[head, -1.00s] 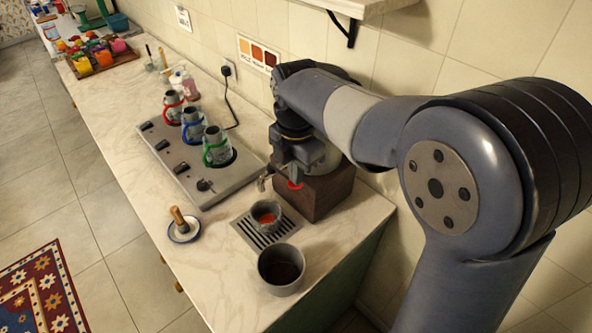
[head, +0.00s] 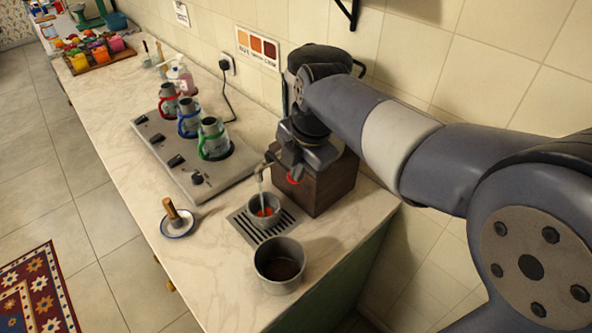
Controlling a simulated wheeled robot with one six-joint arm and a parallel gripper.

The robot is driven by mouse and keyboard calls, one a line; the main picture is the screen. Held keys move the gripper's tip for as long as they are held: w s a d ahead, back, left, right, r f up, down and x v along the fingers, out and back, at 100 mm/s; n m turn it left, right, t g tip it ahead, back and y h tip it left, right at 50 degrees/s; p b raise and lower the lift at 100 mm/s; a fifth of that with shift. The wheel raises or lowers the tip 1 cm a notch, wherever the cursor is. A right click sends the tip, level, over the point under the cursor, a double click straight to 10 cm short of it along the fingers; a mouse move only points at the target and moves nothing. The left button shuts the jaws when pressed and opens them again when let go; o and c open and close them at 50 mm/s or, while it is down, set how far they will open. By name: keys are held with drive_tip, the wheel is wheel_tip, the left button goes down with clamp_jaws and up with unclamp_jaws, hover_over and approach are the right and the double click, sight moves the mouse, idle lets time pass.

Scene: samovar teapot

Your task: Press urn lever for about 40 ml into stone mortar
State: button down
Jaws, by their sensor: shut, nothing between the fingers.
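The urn stands on a dark wooden block, and its body is mostly hidden by my arm. A thin pale stream runs from the spout into the mortar. The red lever (head: 293,178) shows beside the spout, right under my gripper (head: 291,168). My gripper is shut with nothing between its fingers and appears to touch the lever, though the exact contact is hidden.
The mortar stands on a slotted drip tray (head: 239,221). A larger grey pot (head: 292,247) with dark contents stands in front. A blue-rimmed saucer (head: 166,231) holds a wooden-handled tool. A hob (head: 148,152) carries several grey pots with coloured handles.

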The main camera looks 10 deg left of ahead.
drive_tip(key=f+y+b, duration=0.1)
drive_tip(key=b, duration=0.1)
drive_tip(key=shift+s+d+f+t+b, duration=0.1)
drive_tip(key=shift+f+t+b, duration=0.25)
drive_tip(key=shift+t+b, duration=0.05)
drive_tip(key=shift+r+p, duration=0.3)
drive_tip(key=shift+p, duration=0.05)
idle(0.5)
drive_tip(key=shift+r+p, duration=0.7)
drive_tip(key=shift+r, duration=0.15)
